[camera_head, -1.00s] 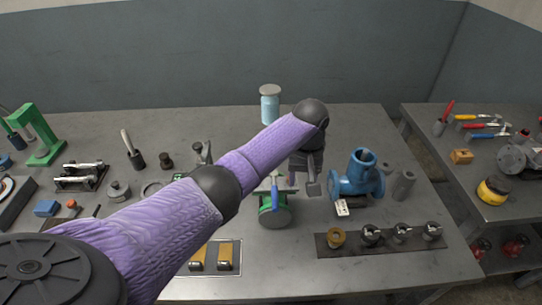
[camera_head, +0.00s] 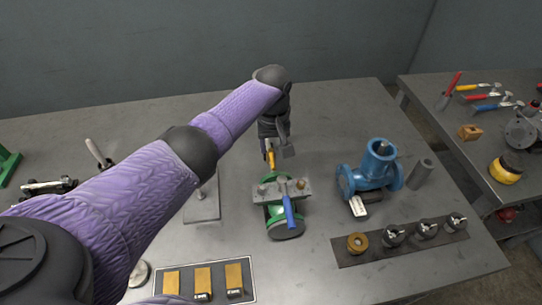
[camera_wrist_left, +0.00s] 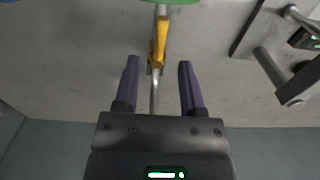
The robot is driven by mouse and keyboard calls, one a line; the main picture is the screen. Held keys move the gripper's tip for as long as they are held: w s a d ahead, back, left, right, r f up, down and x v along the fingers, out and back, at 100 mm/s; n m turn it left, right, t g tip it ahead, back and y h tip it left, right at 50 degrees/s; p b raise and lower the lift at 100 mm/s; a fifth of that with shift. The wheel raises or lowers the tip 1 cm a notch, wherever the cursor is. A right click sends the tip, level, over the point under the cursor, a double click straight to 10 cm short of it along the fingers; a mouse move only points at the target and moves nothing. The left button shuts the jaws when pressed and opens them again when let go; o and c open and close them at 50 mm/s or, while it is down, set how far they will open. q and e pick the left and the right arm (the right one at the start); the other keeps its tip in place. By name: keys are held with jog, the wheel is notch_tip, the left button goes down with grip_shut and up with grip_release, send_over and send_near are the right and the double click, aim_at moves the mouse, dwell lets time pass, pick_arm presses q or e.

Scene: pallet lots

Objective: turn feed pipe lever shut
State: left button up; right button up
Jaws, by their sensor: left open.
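A green valve body (camera_head: 285,222) stands on the bench, with a grey plate across it and a blue-handled lever (camera_head: 289,211) pointing toward the front. A yellow-handled lever (camera_head: 270,156) sticks out from its far side. I cannot tell which lever belongs to the feed pipe. My left gripper (camera_head: 274,142) is behind the valve, at the yellow lever. In the left wrist view, the open fingers (camera_wrist_left: 158,62) stand on either side of the yellow lever (camera_wrist_left: 159,45), with gaps on both sides. The valve's green edge (camera_wrist_left: 172,2) shows at the top. My right gripper is out of view.
A blue pipe fitting (camera_head: 371,172) and a grey cylinder (camera_head: 420,173) stand to the right. A dark strip with several small parts (camera_head: 345,258) lies in front of them. A tray of brass-coloured blocks (camera_head: 250,286) is front left. The bench behind the fitting is clear.

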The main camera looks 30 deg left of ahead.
aim_at(273, 159)
pick_arm(q)
notch_tip(273, 159, down, 4)
jog(key=shift+f+b, duration=0.1)
jog(key=shift+b, duration=0.55)
grip_shut()
